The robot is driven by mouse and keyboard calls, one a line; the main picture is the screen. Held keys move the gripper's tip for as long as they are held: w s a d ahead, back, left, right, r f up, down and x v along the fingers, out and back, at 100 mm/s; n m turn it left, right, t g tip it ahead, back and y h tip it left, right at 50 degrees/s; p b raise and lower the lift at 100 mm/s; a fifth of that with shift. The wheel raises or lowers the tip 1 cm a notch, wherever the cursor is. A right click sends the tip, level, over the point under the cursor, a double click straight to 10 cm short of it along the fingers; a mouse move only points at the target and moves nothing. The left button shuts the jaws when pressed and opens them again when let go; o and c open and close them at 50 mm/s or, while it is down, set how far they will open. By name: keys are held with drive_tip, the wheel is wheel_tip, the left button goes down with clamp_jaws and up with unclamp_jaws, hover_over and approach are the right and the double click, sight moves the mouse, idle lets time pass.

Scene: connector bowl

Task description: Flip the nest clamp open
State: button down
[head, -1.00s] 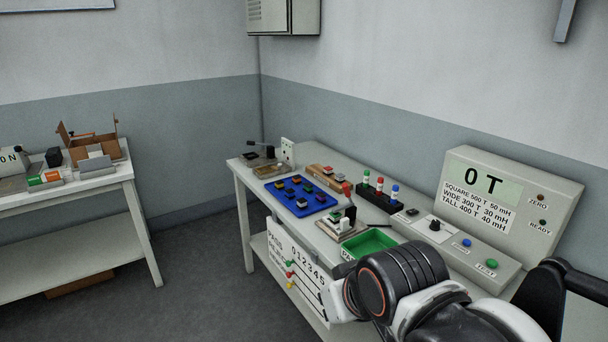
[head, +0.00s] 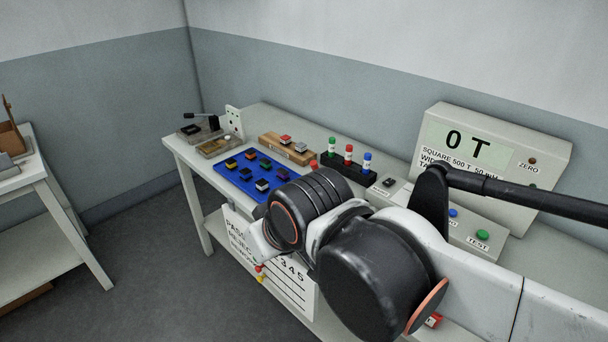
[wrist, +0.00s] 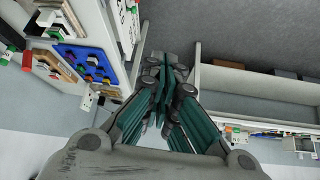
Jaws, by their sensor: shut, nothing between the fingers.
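The nest clamp is mostly hidden behind my arm in the head view; only a red tip (head: 313,164), apparently its handle knob, shows above the arm. In the wrist view, a small black and pale fixture (wrist: 53,16) at the upper left appears to be the nest, too small to tell the clamp's position. My gripper (wrist: 168,73) is shut and empty in the wrist view. It is in the air beside the bench's front side, apart from the clamp. Its fingers are hidden in the head view.
A blue tray (head: 238,188) with several small connectors lies left of the clamp. Behind are a wooden block (head: 288,148) and a black rack (head: 362,179) of coloured bottles. The tester (head: 492,150) stands at the right. Another table (head: 40,200) is at far left.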

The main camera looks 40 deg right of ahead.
drive_tip(key=w+d+f+n+g+h+p, duration=0.1)
drive_tip(key=w+d+n+g+h+p, duration=0.1)
drive_tip(key=w+d+n, duration=0.7)
drive_tip(key=w+d+f+n+g+h+p, duration=0.1)
drive_tip(key=w+d+n+g+h+p, duration=0.1)
drive_tip(key=w+d+n+h, duration=0.3)
drive_tip(key=w+d+n+g, duration=0.1)
drive_tip(key=w+d+n, duration=0.3)
drive_tip(key=n, duration=0.4)
drive_tip(key=shift+w+f, duration=0.35)
drive_tip(key=shift+w, duration=0.05)
drive_tip(key=shift+f, duration=0.1)
drive_tip(key=d+f+b, duration=0.1)
drive_tip(key=d+f, duration=0.1)
drive_tip(key=d, duration=0.1)
drive_tip(key=w+d+f+b, duration=0.1)
drive_tip(key=d+f+b, duration=0.1)
drive_tip(key=w+d+f+b, duration=0.1)
drive_tip(key=d+f, duration=0.1)
drive_tip(key=d, duration=0.1)
drive_tip(key=shift+w+d+f, duration=0.1)
drive_tip(key=shift+d+f, duration=0.2)
drive_tip(key=shift+w+d+r, duration=0.15)
drive_tip(key=shift+d+r, duration=0.1)
drive_tip(key=shift+d, duration=0.15)
drive_tip(key=shift+w, duration=0.15)
